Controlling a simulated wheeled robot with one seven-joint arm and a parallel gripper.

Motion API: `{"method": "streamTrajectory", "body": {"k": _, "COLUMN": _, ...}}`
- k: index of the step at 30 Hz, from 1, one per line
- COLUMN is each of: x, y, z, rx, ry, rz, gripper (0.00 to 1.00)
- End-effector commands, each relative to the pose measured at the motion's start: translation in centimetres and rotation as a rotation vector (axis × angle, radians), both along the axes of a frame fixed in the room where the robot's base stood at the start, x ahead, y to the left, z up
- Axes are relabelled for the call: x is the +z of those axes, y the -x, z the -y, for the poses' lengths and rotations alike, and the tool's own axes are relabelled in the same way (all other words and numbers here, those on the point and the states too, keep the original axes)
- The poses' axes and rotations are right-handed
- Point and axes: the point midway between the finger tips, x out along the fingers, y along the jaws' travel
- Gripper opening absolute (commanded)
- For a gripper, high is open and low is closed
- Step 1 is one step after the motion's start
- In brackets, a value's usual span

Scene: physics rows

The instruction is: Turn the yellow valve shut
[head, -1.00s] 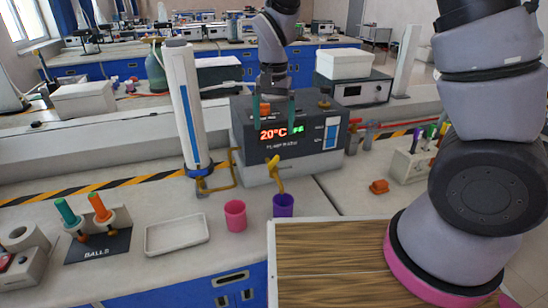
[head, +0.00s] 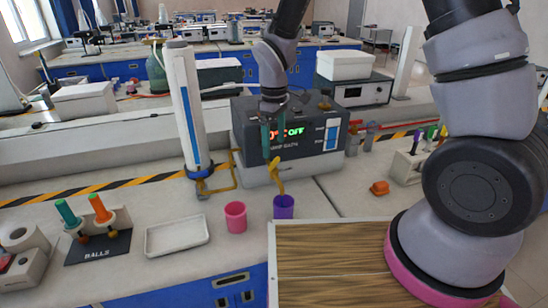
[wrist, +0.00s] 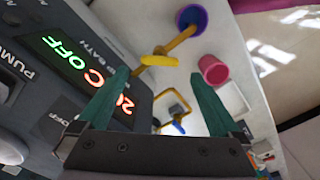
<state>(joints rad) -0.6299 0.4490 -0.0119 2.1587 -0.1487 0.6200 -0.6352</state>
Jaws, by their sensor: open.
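The yellow valve (head: 274,163) is a flat yellow handle on a yellow spout at the front of the dark pump bath. Its spout bends down to a purple cup (head: 284,206). In the wrist view the yellow handle (wrist: 159,60) shows just beyond and between my fingertips, with the purple cup (wrist: 191,18) behind it. My gripper (head: 274,143) is open and empty, fingers pointing down, above the handle and in front of the bath's display. I cannot tell whether the fingers touch the handle; they look apart from it.
The pump bath (head: 305,143) stands close behind my gripper; its display shows green "OFF". A pink cup (head: 236,217), a white column (head: 187,110) with a yellow pipe and blue handle, and a white tray (head: 177,236) are left. Red valves (head: 370,132) and an orange piece (head: 379,188) are right.

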Motion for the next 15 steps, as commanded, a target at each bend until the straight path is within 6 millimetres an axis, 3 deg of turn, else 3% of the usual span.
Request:
{"method": "streamTrajectory", "body": {"k": 6, "x": -3.8, "y": 0.0, "z": 0.0, "rx": -0.002, "ry": 0.001, "rz": -0.002, "gripper": 1.00}}
{"method": "streamTrajectory", "body": {"k": 15, "x": -5.6, "y": 0.0, "z": 0.0, "rx": -0.003, "ry": -0.001, "rz": 0.000, "gripper": 1.00}}
